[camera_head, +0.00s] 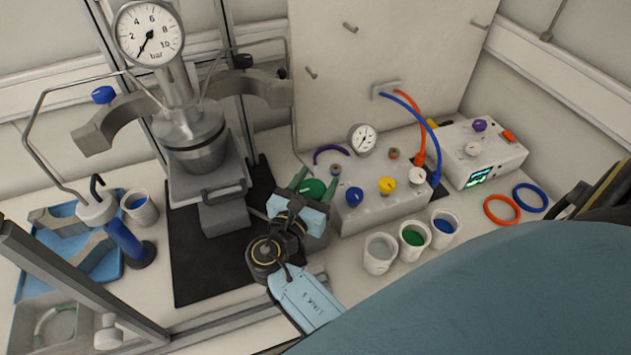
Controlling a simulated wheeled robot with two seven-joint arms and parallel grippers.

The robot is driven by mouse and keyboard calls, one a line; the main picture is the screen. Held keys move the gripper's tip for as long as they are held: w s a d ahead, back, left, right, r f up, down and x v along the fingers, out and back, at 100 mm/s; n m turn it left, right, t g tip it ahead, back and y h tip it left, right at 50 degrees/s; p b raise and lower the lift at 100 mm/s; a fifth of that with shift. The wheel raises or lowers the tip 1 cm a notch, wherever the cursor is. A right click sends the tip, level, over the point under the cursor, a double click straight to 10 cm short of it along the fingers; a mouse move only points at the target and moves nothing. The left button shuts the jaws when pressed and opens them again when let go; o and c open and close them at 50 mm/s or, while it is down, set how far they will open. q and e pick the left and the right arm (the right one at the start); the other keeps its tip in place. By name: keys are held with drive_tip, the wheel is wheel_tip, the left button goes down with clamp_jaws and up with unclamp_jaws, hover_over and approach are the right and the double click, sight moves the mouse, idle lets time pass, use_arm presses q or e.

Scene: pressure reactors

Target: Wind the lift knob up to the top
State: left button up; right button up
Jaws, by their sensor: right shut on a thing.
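The vessel rests on a grey block-like carriage (205,185). My left gripper is not in view.
The control box (375,212) has blue, yellow and white knobs. Three cups (413,238) stand in front of it. A white box with a display (475,155) and orange (501,210) and blue rings lie at right. A blue tray (95,272) is at left.

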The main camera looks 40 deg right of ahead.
drive_tip(key=o, duration=1)
drive_tip(key=b+v, duration=0.1)
drive_tip(key=v, duration=0.6)
drive_tip(key=shift+a, duration=0.25)
drive_tip(key=shift+s, duration=0.2)
